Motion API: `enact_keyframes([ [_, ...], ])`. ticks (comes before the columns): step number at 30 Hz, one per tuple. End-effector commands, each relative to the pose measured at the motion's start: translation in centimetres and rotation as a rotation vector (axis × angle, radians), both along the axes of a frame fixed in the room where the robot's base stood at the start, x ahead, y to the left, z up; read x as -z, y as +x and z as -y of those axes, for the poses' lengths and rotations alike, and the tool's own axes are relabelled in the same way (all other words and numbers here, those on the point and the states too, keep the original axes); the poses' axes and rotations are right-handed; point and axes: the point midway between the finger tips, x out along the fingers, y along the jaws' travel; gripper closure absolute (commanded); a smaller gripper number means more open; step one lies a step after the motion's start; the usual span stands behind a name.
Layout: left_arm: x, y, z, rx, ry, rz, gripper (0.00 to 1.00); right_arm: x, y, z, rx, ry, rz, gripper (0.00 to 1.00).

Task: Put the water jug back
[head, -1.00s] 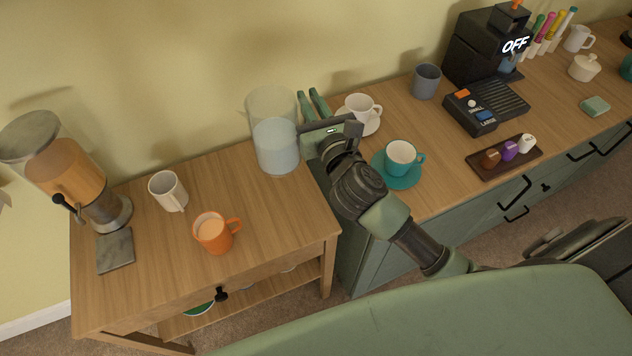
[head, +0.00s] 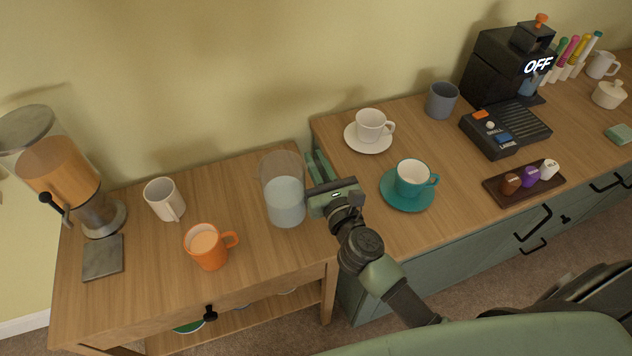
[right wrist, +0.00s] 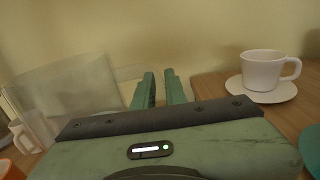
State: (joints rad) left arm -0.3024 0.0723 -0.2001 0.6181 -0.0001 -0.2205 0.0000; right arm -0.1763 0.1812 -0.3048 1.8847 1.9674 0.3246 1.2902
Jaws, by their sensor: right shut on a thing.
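The water jug (head: 284,203) is a clear cylinder, part filled with pale water. It is upright over the right part of the wooden side table (head: 150,270), and I cannot tell whether its base touches the top. My right gripper (head: 317,160) is to the right of the jug, its fingers shut on the jug's clear handle. In the right wrist view the jug (right wrist: 65,100) stands left of the fingers (right wrist: 160,82), and the handle is faint. My left gripper is not in view.
On the side table are a dispenser (head: 65,180), a white mug (head: 163,200) and an orange mug (head: 208,248). The green cabinet on the right bears a white cup (head: 370,126), a teal cup (head: 412,180), a grey cup (head: 441,101) and a coffee machine (head: 500,75).

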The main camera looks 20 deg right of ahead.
Motion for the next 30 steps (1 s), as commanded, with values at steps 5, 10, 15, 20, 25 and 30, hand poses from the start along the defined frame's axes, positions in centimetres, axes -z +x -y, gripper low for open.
enact_keyframes([
  [5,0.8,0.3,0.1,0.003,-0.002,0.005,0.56,0.8,0.1,0.0,0.000,0.005,0.008,1.00],
  [10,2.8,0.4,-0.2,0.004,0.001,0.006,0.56,3.6,0.1,0.0,0.000,0.004,0.006,1.00],
  [15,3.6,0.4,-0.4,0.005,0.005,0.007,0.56,4.8,0.1,0.0,0.000,0.006,0.007,1.00],
  [20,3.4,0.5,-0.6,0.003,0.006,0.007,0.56,4.6,0.1,0.0,0.000,0.004,0.007,1.00],
  [25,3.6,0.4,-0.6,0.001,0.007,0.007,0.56,4.8,0.1,0.0,0.000,0.004,0.007,1.00],
  [30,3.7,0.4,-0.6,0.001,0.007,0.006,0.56,5.3,0.0,0.0,0.001,0.000,0.001,0.68],
])
